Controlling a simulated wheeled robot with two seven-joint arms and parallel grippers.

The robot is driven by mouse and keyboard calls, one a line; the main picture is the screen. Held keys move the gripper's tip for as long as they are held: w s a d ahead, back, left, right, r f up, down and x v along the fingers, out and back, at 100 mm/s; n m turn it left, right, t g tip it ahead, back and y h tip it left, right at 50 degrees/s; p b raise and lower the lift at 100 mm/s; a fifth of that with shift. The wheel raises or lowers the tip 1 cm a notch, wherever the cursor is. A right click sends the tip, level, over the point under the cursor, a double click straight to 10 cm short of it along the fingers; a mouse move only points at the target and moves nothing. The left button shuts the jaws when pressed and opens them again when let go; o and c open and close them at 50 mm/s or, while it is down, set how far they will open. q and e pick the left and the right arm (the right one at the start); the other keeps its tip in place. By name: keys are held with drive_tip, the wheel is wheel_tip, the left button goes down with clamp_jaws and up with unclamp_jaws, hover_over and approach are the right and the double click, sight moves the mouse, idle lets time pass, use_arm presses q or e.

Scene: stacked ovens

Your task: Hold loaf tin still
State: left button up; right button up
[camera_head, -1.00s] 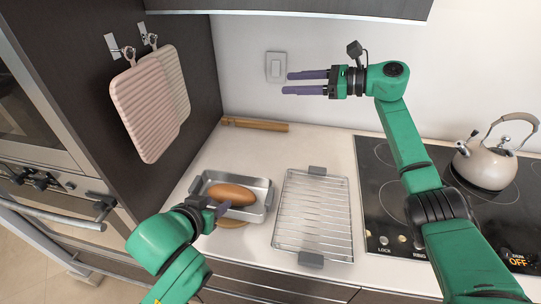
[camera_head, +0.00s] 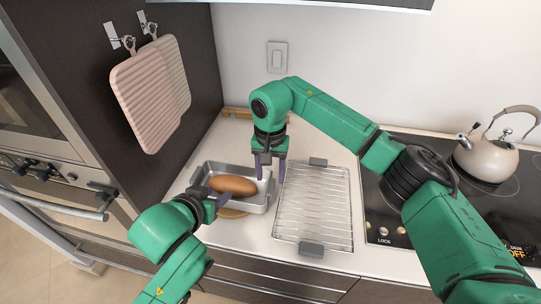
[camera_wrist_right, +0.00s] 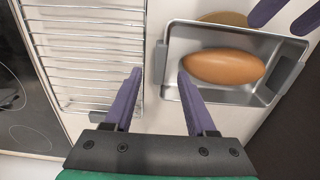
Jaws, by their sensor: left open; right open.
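The grey metal loaf tin (camera_head: 259,202) stands on the counter with a brown loaf (camera_head: 232,185) lying in it. My left gripper (camera_head: 219,203) is open at the tin's near left side; whether it touches the tin cannot be told. My right gripper (camera_head: 270,170) points down, open, at the tin's right end. The tin's inner floor (camera_wrist_right: 205,35) is partly bare. Left finger tips show at the top right there.
A wire rack (camera_head: 313,205) with grey end grips lies right of the tin. A round wooden board (camera_head: 233,213) shows partly under the tin. A wooden item (camera_head: 238,112) lies by the wall. A kettle (camera_head: 487,158) stands on the black hob at right.

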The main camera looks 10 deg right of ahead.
sight(270, 186)
wheel_tip(270, 186, down, 6)
drive_tip(key=shift+r, duration=0.25)
clamp_jaws()
drive_tip(key=shift+r, duration=0.1)
idle(1.1)
